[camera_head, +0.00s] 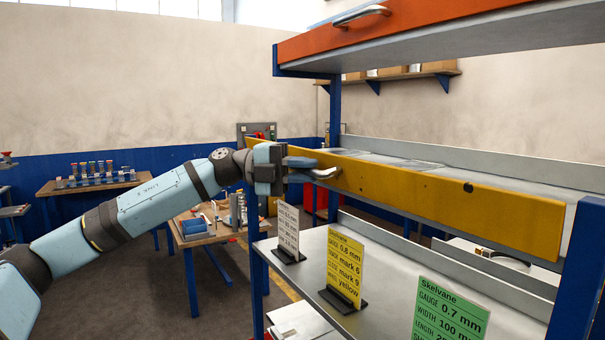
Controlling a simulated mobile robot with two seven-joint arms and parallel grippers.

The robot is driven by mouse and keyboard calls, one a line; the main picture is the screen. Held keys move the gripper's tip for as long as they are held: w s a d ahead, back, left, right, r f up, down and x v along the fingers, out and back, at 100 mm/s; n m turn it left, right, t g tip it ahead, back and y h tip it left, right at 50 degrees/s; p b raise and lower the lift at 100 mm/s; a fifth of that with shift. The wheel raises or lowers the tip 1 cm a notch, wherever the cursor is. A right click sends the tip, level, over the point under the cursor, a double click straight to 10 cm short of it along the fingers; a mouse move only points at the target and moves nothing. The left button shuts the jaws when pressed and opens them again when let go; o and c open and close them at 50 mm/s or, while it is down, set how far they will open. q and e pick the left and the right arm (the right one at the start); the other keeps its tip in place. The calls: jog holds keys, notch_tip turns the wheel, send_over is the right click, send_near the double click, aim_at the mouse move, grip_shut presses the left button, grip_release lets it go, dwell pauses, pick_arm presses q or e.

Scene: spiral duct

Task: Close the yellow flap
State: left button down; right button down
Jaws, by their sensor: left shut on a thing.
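The yellow flap (440,192) is a long panel along the front of the middle shelf of a blue-framed rack. Its face is towards me, and the grey shelf surface shows behind its top edge. A metal handle (327,173) sits on its left part. My left gripper (303,170) reaches in from the left and is shut on the handle. The fingers hide part of the handle and of the flap behind. My right gripper is not in view.
An orange flap (400,22) with its own handle is above. Sign cards in white (288,228), yellow (345,262) and green (448,312) stand on the lower shelf (390,285). A blue post (578,275) is at right. Workbenches stand behind my arm.

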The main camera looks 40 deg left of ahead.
pick_arm(q)
jog(key=shift+w+d+r+n+g+y, duration=0.1)
jog(key=shift+w+r+n+g+y, duration=0.15)
jog(key=shift+r+n+g+y, duration=0.25)
jog(key=shift+w+n+y, duration=0.1)
jog(key=shift+n+y, duration=0.2)
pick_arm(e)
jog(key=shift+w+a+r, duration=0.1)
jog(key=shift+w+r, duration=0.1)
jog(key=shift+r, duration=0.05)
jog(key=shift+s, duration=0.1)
pick_arm(q)
jog(key=c, duration=1.4)
grip_release()
jog(key=shift+d, duration=0.1)
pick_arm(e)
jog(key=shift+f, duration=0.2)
